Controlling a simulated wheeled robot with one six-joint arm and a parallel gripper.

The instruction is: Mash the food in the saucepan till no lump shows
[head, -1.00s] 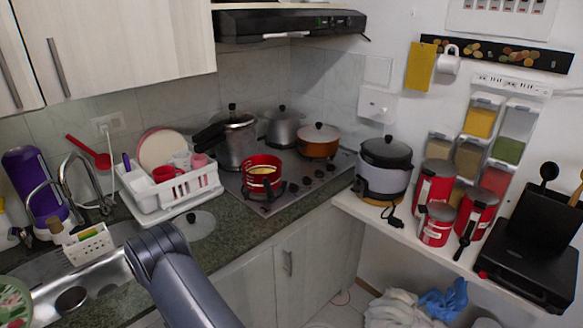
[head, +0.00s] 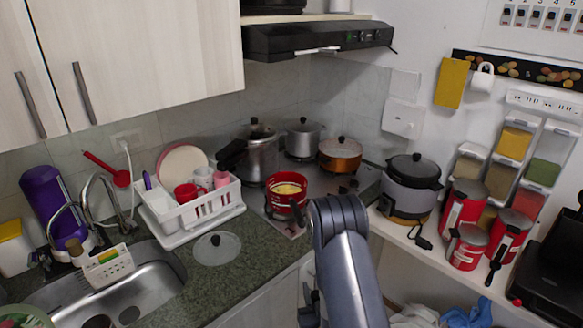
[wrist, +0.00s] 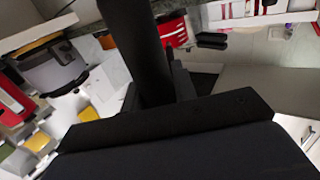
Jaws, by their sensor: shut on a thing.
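The red saucepan (head: 287,200) stands at the front of the stove. Lumpy-looking yellow food (head: 288,188) shows inside it; the view is too small to tell the lumps clearly. In the wrist view a red pan side (wrist: 174,32) with a black handle (wrist: 211,41) shows beyond my gripper. My gripper (wrist: 160,92) is shut on a thick dark shaft (wrist: 146,45), whose far end is out of view. In the head view my arm is just right of and in front of the saucepan, and its gripper end is mostly hidden.
A glass lid (head: 217,247) lies on the green counter, left of the saucepan. A white dish rack (head: 190,222) stands beside the stove. A steel pot (head: 258,155) and an orange pot (head: 341,153) stand behind. A rice cooker (head: 410,185) is on the right shelf.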

